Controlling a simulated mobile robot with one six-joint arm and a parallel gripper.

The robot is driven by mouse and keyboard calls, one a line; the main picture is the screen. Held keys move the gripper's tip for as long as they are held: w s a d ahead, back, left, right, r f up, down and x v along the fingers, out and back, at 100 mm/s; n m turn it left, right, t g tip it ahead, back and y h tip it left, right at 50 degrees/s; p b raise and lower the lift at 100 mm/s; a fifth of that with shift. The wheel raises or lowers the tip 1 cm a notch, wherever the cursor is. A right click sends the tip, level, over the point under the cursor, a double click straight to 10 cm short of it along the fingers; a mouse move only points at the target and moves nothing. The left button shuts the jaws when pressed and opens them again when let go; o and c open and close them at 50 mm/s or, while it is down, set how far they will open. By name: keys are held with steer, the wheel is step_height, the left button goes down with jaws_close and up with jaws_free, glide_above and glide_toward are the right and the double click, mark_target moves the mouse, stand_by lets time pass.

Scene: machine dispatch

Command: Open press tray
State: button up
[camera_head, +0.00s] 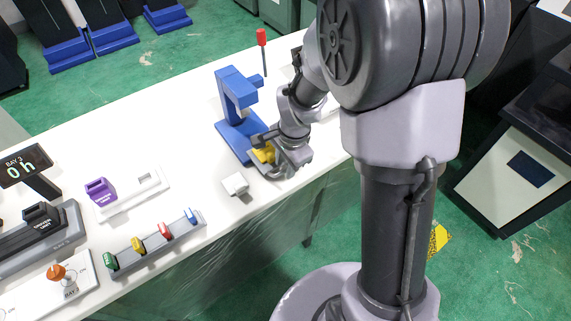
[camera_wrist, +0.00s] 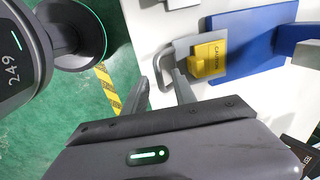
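The blue press (camera_head: 236,100) stands on the white table. Its blue base also shows in the wrist view (camera_wrist: 248,35). The grey press tray (camera_wrist: 184,47) has a loop handle (camera_wrist: 158,66) and carries a yellow block (camera_wrist: 208,59); the block shows in the head view (camera_head: 263,153) too. My gripper (camera_wrist: 162,84) is open, with its two fingers apart close to the handle's outer end. I cannot tell whether they touch the handle. In the head view my gripper (camera_head: 279,167) is at the press's front right and partly hides the tray.
A small white block (camera_head: 235,184) lies on the table (camera_head: 150,110) left of my gripper. A rack (camera_head: 155,244) of coloured pieces, a white fixture with a purple piece (camera_head: 101,191) and a display (camera_head: 25,166) stand farther left. A red-topped rod (camera_head: 262,38) is behind the press.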

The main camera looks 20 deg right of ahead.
step_height(320, 180, up, 16)
steer(key=s+d+p, duration=0.1)
steer(key=s+p, duration=0.1)
steer(key=p, duration=0.4)
steer(key=shift+s+r, duration=0.25)
steer(key=shift+s, duration=0.15)
